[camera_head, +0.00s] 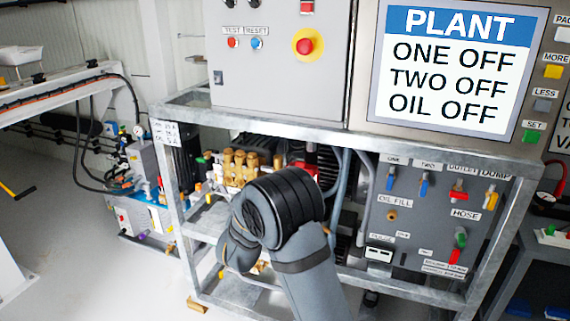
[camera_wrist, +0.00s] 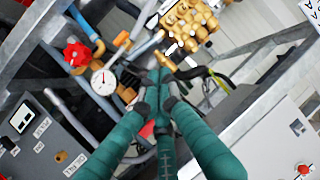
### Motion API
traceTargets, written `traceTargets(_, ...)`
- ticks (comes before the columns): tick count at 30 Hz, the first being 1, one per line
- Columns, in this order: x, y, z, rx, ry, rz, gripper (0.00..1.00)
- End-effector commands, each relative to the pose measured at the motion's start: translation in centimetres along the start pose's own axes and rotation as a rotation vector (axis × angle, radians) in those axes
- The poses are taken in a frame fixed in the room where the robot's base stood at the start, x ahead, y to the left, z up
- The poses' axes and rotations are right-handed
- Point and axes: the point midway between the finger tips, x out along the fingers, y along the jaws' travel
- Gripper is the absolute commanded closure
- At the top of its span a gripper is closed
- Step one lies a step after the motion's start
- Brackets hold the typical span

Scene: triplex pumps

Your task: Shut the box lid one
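No box lid marked one can be made out in either view. A grey control box (camera_head: 275,85) with a closed front face stands on the frame in the head view, and a pale panel with a red button (camera_wrist: 265,140) is at lower right in the wrist view. A label "ONE" (camera_head: 393,160) sits above a blue lever on the valve panel. My gripper (camera_wrist: 160,95) shows in the wrist view as teal fingers converging near the pipework. The gap between the tips and any contact are unclear. In the head view my arm hides my gripper.
A metal frame (camera_head: 270,128) surrounds brass pump parts (camera_head: 240,165). The valve panel (camera_head: 420,215) is at right, below a screen (camera_head: 450,65) reading all off. A gauge (camera_wrist: 104,82) and red handwheel (camera_wrist: 77,54) are near my fingers.

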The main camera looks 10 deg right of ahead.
Motion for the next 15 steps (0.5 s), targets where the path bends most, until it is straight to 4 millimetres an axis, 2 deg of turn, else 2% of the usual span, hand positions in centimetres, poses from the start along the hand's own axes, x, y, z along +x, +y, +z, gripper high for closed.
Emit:
traceTargets(1,0.0,1.9,-2.4,0.021,0.084,0.075,1.00)
traceTargets(3,-0.7,4.7,-5.7,0.033,0.197,0.177,1.00)
traceTargets(6,-2.3,7.5,-9.1,0.013,0.322,0.286,1.00)
traceTargets(10,-3.9,8.2,-12.2,-0.040,0.437,0.329,1.00)
traceTargets(15,-4.0,8.0,-14.0,-0.052,0.491,0.324,1.00)
